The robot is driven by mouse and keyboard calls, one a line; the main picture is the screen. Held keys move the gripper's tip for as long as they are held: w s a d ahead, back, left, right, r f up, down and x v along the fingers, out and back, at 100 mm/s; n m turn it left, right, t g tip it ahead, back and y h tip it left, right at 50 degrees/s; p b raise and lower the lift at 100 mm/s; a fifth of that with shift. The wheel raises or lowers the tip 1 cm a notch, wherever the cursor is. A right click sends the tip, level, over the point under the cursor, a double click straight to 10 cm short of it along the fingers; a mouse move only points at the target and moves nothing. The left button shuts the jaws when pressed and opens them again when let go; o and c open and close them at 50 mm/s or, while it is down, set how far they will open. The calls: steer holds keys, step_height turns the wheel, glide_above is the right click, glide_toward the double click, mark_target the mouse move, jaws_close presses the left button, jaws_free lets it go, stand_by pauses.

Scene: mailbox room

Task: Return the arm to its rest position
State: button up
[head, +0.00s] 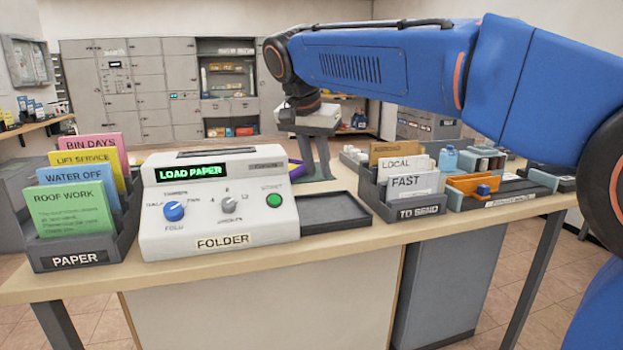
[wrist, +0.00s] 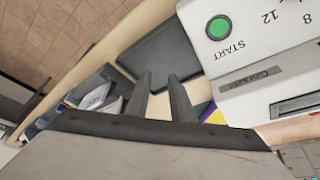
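My blue arm (head: 390,62) reaches in from the right across the upper part of the head view. My gripper (head: 316,170) hangs at its end, fingers pointing down, behind the folder machine and over the rear of the table. In the wrist view the two dark fingers (wrist: 160,82) are apart with nothing between them. The black tray (wrist: 160,52) lies beyond the fingertips. Whether the fingers touch anything below is unclear.
The folder machine (head: 220,205) reads "LOAD PAPER", with the black tray (head: 335,212) at its right. A PAPER rack (head: 75,255) stands left; a TO SEND rack (head: 415,210) stands right, under the arm. A purple and yellow item (head: 297,170) shows partly behind the machine.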

steer(key=s+d+f+n, duration=0.1)
steer(key=s+d+f, duration=0.25)
steer(key=d, duration=0.25)
steer(key=s+d+f+n+y, duration=0.1)
steer(key=s+d+f, duration=0.1)
steer(key=s+d, duration=0.4)
steer(key=s+d+f+n, duration=0.1)
steer(key=s+d+f, duration=0.25)
steer(key=d, duration=0.35)
steer(key=s+d+f+n, duration=0.1)
steer(key=s+d+f, duration=0.2)
steer(key=s+f, duration=0.2)
steer(key=s+d+f, duration=0.2)
steer(key=s+f, duration=0.4)
steer(key=s+d+f+n+t+y, duration=0.1)
steer(key=s+d+f, duration=0.2)
steer(key=s+f, duration=0.3)
steer(key=shift+s+d+n, duration=0.2)
steer(key=shift+d+n, duration=0.1)
steer(key=shift+d, duration=0.05)
